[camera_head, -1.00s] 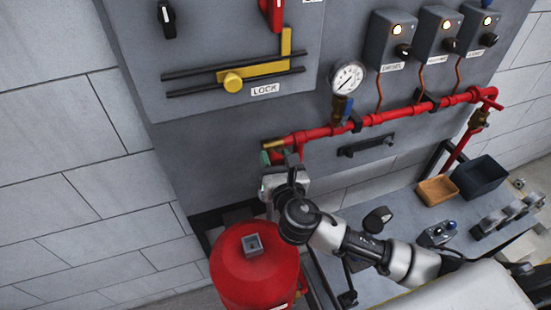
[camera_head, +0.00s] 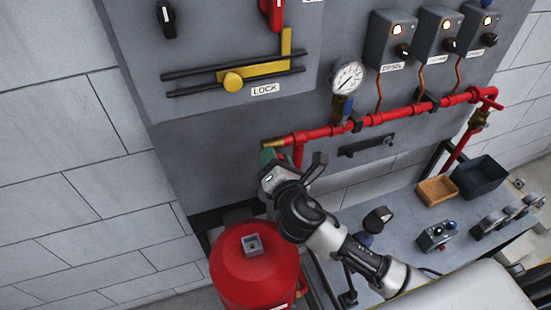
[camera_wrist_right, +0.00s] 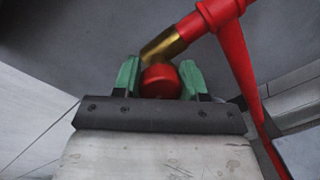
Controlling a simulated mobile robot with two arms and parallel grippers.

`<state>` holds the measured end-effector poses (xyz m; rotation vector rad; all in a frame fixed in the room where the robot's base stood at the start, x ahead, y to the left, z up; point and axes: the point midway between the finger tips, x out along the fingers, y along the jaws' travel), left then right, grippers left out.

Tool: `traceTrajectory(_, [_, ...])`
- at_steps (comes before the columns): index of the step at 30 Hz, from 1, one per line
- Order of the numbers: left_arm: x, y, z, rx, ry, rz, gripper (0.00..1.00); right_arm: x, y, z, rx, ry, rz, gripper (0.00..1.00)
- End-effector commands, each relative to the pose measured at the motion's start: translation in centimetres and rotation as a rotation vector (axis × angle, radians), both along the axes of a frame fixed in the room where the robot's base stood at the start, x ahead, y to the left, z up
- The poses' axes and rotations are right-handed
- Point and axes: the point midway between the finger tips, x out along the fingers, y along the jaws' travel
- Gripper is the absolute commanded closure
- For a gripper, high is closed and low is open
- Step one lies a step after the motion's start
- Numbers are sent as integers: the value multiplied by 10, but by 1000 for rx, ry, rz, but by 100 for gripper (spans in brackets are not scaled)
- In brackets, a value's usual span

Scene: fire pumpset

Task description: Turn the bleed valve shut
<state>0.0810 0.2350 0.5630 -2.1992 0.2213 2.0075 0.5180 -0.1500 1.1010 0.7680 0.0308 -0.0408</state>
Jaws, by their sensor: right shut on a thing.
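The bleed valve shows in the right wrist view as a round red knob (camera_wrist_right: 160,82) below a brass fitting (camera_wrist_right: 162,45) on the end of the red pipe. My right gripper (camera_wrist_right: 160,78) is shut on the red knob, with a green finger pad on either side of it. In the head view my right gripper (camera_head: 268,157) is just below the brass pipe end (camera_head: 273,143); it hides the knob there. My left gripper is not in view.
The red pipe (camera_head: 372,120) runs along the grey panel, with a pressure gauge (camera_head: 348,77) above it. A red tank (camera_head: 232,272) stands below my right gripper. A bench at the right carries an orange tray (camera_head: 437,190) and a dark bin (camera_head: 480,177).

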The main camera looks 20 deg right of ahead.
Motion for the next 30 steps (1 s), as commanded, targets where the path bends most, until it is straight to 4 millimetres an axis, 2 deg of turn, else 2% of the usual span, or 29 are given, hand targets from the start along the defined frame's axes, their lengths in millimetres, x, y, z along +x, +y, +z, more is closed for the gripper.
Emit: traceTrajectory(30, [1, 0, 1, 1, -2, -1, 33, -1, 0, -4, 968, 39, -4, 82])
